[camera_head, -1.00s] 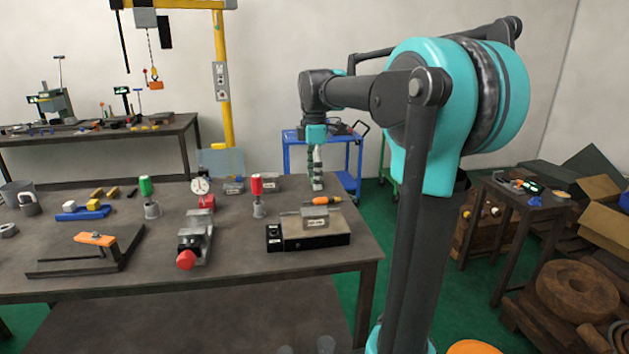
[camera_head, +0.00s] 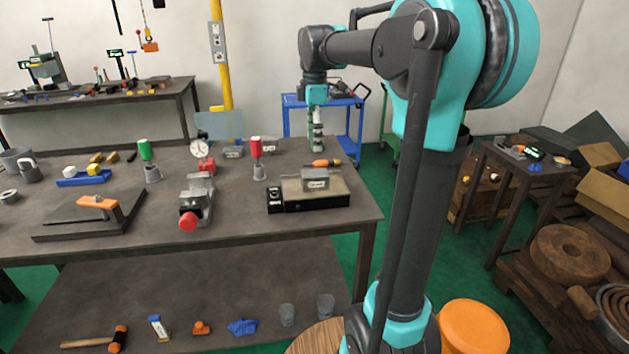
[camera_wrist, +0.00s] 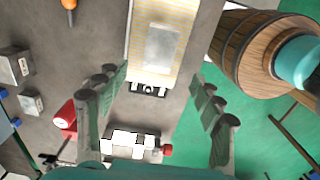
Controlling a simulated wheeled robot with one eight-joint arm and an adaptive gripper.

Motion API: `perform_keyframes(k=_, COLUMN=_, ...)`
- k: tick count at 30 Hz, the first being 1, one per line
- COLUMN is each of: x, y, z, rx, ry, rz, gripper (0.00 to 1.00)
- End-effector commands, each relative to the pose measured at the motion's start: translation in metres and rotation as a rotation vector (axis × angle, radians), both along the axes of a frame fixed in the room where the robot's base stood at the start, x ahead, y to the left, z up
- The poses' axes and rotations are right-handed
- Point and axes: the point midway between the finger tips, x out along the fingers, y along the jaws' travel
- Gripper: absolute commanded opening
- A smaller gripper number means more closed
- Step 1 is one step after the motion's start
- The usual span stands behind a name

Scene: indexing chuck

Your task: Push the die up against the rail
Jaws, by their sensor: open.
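A grey block with a pale label, which I take for the die (camera_head: 316,179), lies on the flat-topped chuck (camera_head: 335,200) near the right end of the bench. In the wrist view the block (camera_wrist: 160,45) lies on the chuck's yellow-and-grey striped top (camera_wrist: 138,78). I cannot make out for sure which edge is the rail. My gripper (camera_head: 317,145) is open and empty, above and apart from the block. In the wrist view its fingers (camera_wrist: 158,80) are spread wide, with the chuck's dark end between them.
An orange-handled tool (camera_head: 325,162) lies behind the chuck. Grey boxes (camera_head: 233,152) stand at the back. The bench front (camera_head: 250,236) before the chuck is clear.

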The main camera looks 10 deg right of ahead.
Motion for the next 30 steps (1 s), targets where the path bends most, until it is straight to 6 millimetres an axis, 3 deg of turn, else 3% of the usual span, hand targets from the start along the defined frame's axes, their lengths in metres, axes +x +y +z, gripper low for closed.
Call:
perform_keyframes(k=11, x=0.000, y=0.000, z=0.000, rx=0.000, ry=0.000, rz=0.000, gripper=0.67)
perform_keyframes(k=14, x=0.000, y=0.001, z=0.003, rx=0.000, ry=0.000, rz=0.000, gripper=0.72)
perform_keyframes(k=20, x=0.001, y=0.008, z=0.042, rx=0.000, ry=0.000, rz=0.000, gripper=0.72)
perform_keyframes(k=23, x=0.000, y=0.010, z=0.051, rx=0.000, ry=0.000, rz=0.000, gripper=0.72)
perform_keyframes(k=30, x=0.000, y=0.010, z=0.025, rx=0.000, ry=0.000, rz=0.000, gripper=0.72)
